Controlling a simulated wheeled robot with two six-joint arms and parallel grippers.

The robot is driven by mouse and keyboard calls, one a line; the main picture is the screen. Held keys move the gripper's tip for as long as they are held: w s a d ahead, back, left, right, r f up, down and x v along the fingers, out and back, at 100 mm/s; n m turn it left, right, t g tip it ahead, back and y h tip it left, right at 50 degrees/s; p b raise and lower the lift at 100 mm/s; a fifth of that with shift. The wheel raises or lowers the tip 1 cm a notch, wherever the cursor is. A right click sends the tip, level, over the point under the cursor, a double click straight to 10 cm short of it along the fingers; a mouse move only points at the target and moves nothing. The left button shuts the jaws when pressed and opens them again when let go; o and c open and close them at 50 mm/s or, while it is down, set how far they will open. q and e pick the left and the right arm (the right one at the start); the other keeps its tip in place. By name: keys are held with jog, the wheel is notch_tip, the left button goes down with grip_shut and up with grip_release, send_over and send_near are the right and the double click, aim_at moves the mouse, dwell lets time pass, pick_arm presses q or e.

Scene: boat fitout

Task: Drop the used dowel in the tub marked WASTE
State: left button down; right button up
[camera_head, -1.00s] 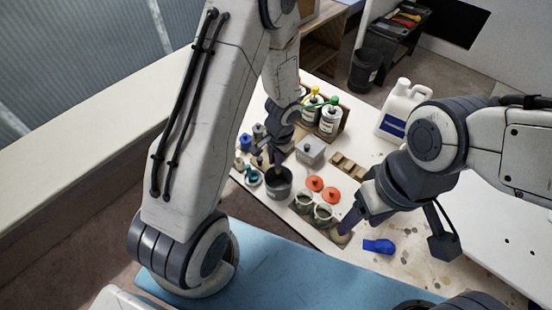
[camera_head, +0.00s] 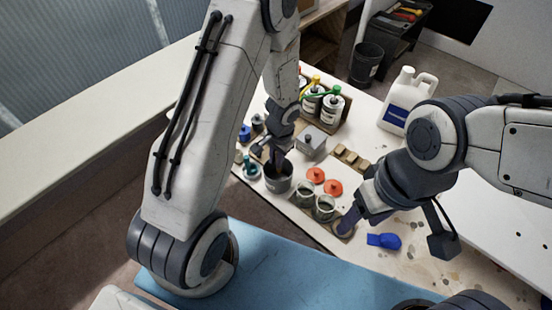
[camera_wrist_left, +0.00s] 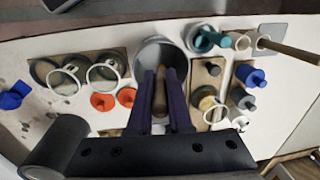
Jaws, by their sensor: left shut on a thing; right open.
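My left gripper (camera_head: 276,163) is shut on the brown wooden dowel (camera_wrist_left: 159,94), which lies between its two dark fingers in the left wrist view. The fingertips are over the mouth of a dark grey tub (camera_head: 278,184). The tub's pale inside also shows in the left wrist view (camera_wrist_left: 158,48), just beyond the fingertips. I cannot read a marking on the tub, and the dowel's lower end is hard to make out in the head view. My right gripper (camera_head: 347,221) is open at the front of the table, close to a round piece on a brown board.
Two jars (camera_head: 316,205) and two orange discs (camera_head: 325,181) stand right of the tub. A blue object (camera_head: 384,240) lies near the front. A white jug (camera_head: 405,101), bottles (camera_head: 331,108) and a grey box (camera_head: 311,142) stand behind. Another stick (camera_wrist_left: 288,49) shows in the left wrist view.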

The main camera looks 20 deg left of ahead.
pick_arm(q)
jog(key=c, duration=0.8)
grip_release()
jog(key=shift+o, duration=0.2)
jog(key=r, duration=0.7)
jog(key=d+r, duration=0.1)
jog(key=r, duration=0.2)
jog(key=shift+s+r, duration=0.15)
jog(key=shift+r, duration=0.1)
jog(key=s+d+r+m+h, duration=0.1)
jog(key=s+d+r, duration=0.5)
jog(key=s, duration=0.4)
jog(key=s+d+r+m+h, duration=0.1)
jog(key=s+d+r+m, duration=0.1)
jog(key=s+d+r, duration=0.4)
jog(key=s+d, duration=0.1)
jog(key=s, duration=0.4)
jog(key=shift+b, duration=0.3)
